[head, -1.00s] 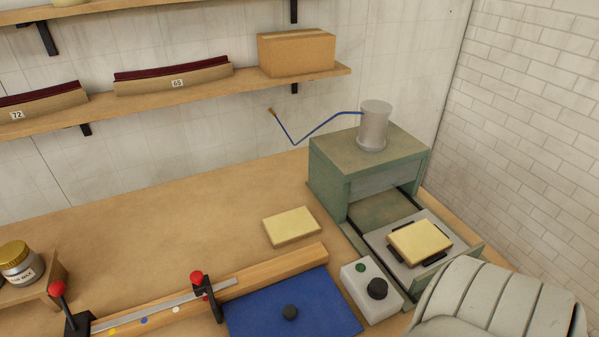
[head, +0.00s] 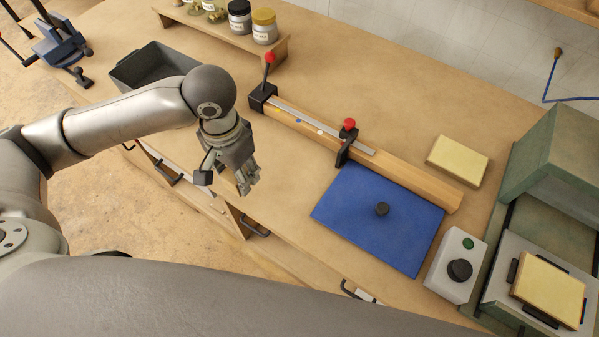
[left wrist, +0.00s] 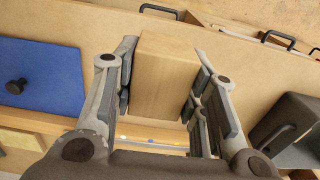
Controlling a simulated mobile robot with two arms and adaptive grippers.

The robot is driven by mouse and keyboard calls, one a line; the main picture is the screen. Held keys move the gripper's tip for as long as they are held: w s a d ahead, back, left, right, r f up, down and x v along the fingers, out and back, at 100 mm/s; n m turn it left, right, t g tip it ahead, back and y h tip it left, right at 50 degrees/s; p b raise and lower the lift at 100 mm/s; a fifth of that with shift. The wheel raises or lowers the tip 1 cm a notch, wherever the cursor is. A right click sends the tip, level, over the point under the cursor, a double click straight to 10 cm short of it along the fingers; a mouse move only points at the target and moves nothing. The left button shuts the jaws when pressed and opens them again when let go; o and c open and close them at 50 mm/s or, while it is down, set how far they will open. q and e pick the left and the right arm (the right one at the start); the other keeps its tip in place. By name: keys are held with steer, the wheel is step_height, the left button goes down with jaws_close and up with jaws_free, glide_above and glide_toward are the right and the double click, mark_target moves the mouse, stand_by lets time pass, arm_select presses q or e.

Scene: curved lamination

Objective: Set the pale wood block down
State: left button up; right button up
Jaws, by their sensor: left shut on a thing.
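The pale wood block (left wrist: 168,75) is between the fingers of my left gripper in the left wrist view, with a finger on each side of it. My left gripper (head: 245,187) is shut on it near the bench's front edge in the head view, left of the blue mat (head: 378,217). In the head view I cannot make out the block clearly at the fingers. I cannot tell whether its far end touches the bench (head: 284,195). My right gripper is not in view.
A wooden rail with red-knobbed clamps (head: 349,124) crosses behind the mat. A grey bin (head: 125,75) stands at the back left. A yellowish slab (head: 457,161) lies by the green press (head: 556,165); another (head: 548,289) sits on its plate. A control box (head: 455,265) stands beside it.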

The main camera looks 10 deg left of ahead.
arm_select(q)
steer(key=w+d+f, duration=0.3)
steer(key=w+d, duration=0.2)
steer(key=p, duration=0.1)
glide_above(289, 180)
steer(key=f, duration=0.4)
steer(key=shift+s+a+f, duration=0.3)
steer(key=shift+s+f, duration=0.05)
steer(key=shift+f, duration=0.05)
steer(key=shift+w+d+f, duration=0.25)
steer(key=shift+w+f, duration=0.05)
steer(key=shift+f, duration=0.15)
step_height(289, 180, down, 3)
steer(key=shift+p, duration=0.55)
steer(key=shift+f, duration=0.2)
steer(key=o, duration=1)
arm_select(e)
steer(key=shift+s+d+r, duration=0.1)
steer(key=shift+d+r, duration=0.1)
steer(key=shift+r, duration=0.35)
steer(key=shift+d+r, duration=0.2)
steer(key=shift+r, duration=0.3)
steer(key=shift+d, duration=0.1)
arm_select(q)
steer(key=shift+r, duration=0.1)
